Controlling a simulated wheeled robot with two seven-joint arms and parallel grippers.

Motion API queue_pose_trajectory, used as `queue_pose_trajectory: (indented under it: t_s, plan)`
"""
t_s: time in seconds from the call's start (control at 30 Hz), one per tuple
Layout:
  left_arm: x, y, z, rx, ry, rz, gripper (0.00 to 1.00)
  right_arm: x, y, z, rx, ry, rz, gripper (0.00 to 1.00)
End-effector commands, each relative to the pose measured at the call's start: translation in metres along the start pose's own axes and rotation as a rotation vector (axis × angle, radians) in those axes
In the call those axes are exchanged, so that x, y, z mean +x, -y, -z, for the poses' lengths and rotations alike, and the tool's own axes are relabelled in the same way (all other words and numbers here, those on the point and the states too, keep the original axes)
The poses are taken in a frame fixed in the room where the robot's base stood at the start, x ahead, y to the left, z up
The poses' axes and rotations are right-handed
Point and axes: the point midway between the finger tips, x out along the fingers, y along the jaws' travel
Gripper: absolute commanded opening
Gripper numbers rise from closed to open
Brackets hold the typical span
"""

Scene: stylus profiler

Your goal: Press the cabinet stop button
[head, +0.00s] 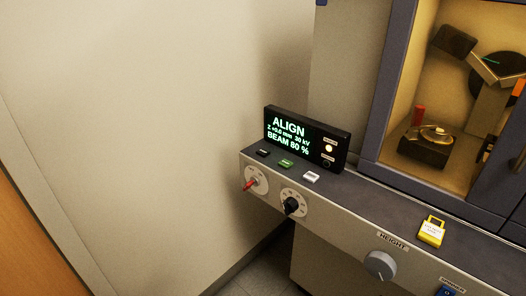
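The cabinet (345,212) stands on the right, with a sloping dark ledge along its front. Three small buttons sit in a row below the display: a black button (263,152), a green button (286,163) and a white button (311,176). Their labels are too small to read, so I cannot tell which one is the stop button. The lit display (289,134) reads ALIGN, 30 kV and BEAM 80 %. Neither of my grippers is in view.
Below the buttons are a red-handled dial (250,184), a black knob (291,205) and a grey HEIGHT knob (380,265). A yellow padlock-like tag (431,232) sits on the ledge. A glazed chamber (398,100) rises behind.

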Motion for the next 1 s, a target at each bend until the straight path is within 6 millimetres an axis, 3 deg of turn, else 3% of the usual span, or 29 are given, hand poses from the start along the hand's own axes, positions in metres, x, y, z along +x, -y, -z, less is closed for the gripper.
queue_pose_trajectory:
  t_s: [0.1,0.27,1.0]
  plan:
    - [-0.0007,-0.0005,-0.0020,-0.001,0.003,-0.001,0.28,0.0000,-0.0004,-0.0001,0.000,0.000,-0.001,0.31]
    - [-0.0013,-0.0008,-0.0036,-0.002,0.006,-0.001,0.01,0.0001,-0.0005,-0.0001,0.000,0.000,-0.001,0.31]
    - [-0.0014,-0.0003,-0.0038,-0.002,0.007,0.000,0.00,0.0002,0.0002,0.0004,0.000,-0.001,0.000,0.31]
